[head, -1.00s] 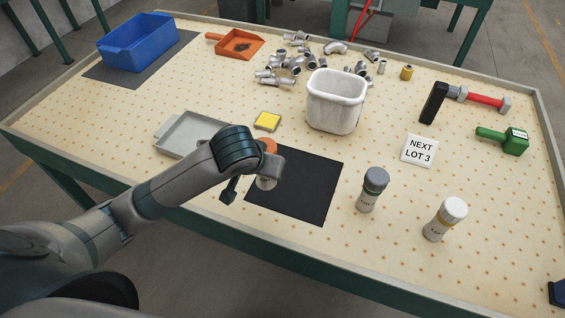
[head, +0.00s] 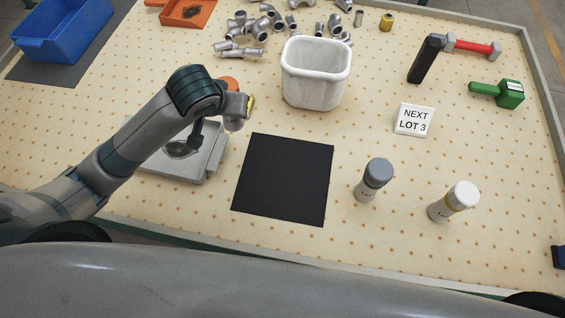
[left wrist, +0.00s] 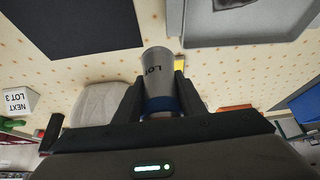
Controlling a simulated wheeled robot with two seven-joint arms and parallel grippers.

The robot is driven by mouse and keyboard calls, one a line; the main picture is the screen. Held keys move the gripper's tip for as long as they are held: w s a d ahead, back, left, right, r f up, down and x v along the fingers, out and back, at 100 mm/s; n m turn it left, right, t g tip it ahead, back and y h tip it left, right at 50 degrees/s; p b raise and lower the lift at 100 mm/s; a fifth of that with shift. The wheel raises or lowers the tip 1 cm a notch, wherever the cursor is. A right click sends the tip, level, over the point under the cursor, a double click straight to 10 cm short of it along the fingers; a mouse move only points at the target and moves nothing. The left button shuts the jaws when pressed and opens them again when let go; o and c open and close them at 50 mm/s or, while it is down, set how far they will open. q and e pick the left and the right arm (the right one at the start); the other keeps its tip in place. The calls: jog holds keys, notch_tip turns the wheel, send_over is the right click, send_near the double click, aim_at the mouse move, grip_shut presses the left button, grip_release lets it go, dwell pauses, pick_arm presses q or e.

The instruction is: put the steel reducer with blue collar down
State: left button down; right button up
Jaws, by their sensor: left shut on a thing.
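The steel reducer with a blue collar (left wrist: 160,85) is between the fingers of my left gripper in the left wrist view. Its grey body carries dark "LOT" lettering, and the blue collar sits close to the gripper. In the head view my left gripper (head: 222,112) is above the area by the right edge of the grey tray (head: 208,165), beyond the upper left corner of the black mat (head: 285,180). The reducer is mostly hidden there by the gripper. The black mat is bare. My right gripper is not in view.
A white bin (head: 315,75) stands behind the mat. Two capped containers, one grey-topped (head: 374,180) and one white-topped (head: 454,202), stand right of it. A "NEXT LOT 3" sign (head: 414,119), a hammer (head: 430,58) and several loose fittings (head: 262,28) lie farther back.

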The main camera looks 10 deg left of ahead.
pick_arm(q)
jog(key=shift+r, duration=0.1)
jog(key=shift+w+d+m+h, duration=0.1)
jog(key=shift+d+m+h, duration=0.2)
jog(key=shift+d+m, duration=0.25)
jog(key=s+d+r+m+g+h, duration=0.1)
jog(key=d+m+g+h, duration=0.1)
jog(key=d+m, duration=0.5)
jog(key=s+d+r+m+g+h, duration=0.1)
jog(key=d+m+g+h, duration=0.2)
jog(key=d+m, duration=0.5)
jog(key=shift+s+d+r+p, duration=0.3)
jog(key=shift+d+r+p, duration=0.1)
jog(key=shift+d, duration=0.5)
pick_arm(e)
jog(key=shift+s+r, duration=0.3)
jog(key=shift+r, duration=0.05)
pick_arm(q)
jog(key=shift+a, duration=0.1)
